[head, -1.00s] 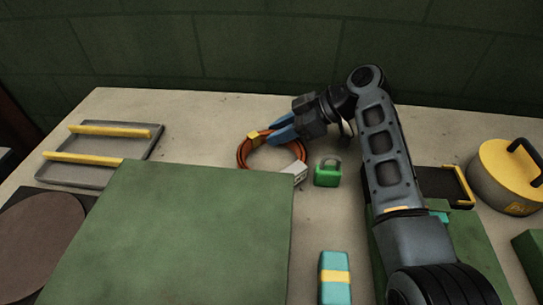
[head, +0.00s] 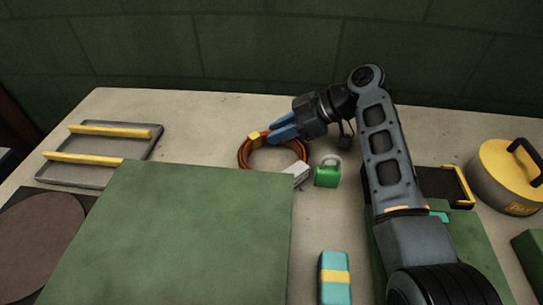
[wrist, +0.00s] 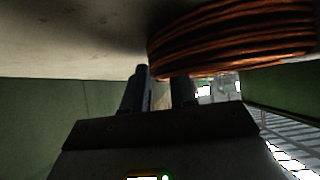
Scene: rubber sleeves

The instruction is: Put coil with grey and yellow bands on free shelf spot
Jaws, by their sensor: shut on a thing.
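The orange-red cable coil (head: 242,156) lies on the pale worktop behind the large green panel. It has a yellow band (head: 255,139) at its upper left and a grey-white band (head: 297,172) at its lower right. My gripper (head: 276,136) reaches in from the right, with its blue fingers shut on the coil's far side. In the wrist view the stacked turns of the coil (wrist: 230,42) fill the upper right, close to my dark fingers (wrist: 160,88). The grip itself is partly hidden. I cannot make out a free shelf spot for certain.
A green padlock (head: 327,176) stands just right of the coil. The large green panel (head: 180,230) covers the front. A grey tray with yellow bars (head: 75,181) is at left. A teal block (head: 335,285) and a yellow-topped round weight (head: 505,175) are at right.

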